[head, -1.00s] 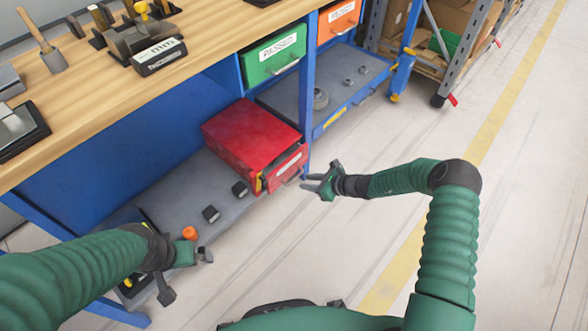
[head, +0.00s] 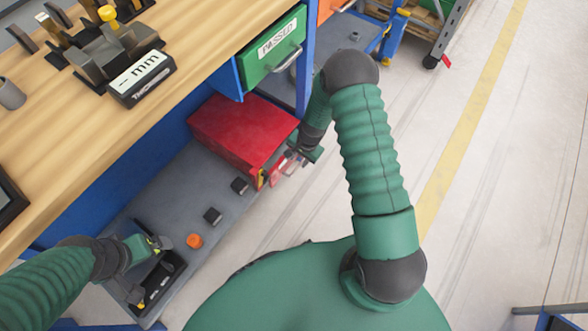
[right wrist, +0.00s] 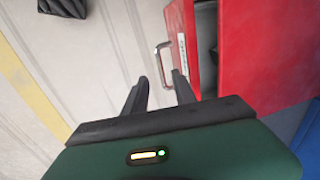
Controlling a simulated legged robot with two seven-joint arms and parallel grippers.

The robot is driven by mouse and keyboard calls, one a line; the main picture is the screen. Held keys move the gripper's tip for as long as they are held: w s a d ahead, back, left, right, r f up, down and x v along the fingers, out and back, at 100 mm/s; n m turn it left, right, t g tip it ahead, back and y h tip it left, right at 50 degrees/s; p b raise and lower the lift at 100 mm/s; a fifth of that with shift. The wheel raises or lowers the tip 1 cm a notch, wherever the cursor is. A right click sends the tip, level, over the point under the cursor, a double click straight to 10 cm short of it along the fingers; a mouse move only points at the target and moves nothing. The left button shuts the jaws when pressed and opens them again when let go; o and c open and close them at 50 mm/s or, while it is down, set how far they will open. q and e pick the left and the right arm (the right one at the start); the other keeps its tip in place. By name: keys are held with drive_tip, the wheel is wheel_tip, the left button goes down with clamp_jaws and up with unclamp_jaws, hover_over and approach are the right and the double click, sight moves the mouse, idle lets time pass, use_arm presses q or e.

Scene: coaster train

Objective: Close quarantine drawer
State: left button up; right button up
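The red quarantine box (head: 240,132) sits on the grey lower shelf under the bench. Its drawer (right wrist: 186,22) stands partly open, with a dark gap between the drawer front and the box in the right wrist view. The metal handle (right wrist: 162,64) is on the drawer front beside a white label. My right gripper (right wrist: 160,85) is open and empty, its fingertips just short of the handle, one on each side of it. In the head view the right gripper (head: 292,158) partly covers the drawer front. My left gripper (head: 150,268) looks open above a black tray.
The black tray (head: 172,284), an orange piece (head: 194,240) and small black blocks (head: 213,215) lie on the lower shelf. The green PASSED drawer (head: 275,52) hangs above, near a blue post (head: 306,75). The floor to the right is clear.

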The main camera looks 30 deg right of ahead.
drive_tip(key=f+b, duration=0.1)
drive_tip(key=f, duration=0.1)
drive_tip(key=w+f+b, duration=0.1)
drive_tip(key=f, duration=0.2)
drive_tip(key=f+b, duration=0.1)
drive_tip(key=f, duration=0.2)
drive_tip(key=shift+w+a+f, duration=0.2)
drive_tip(key=shift+a, duration=0.05)
drive_tip(key=shift+r, duration=0.1)
clamp_jaws()
idle(0.8)
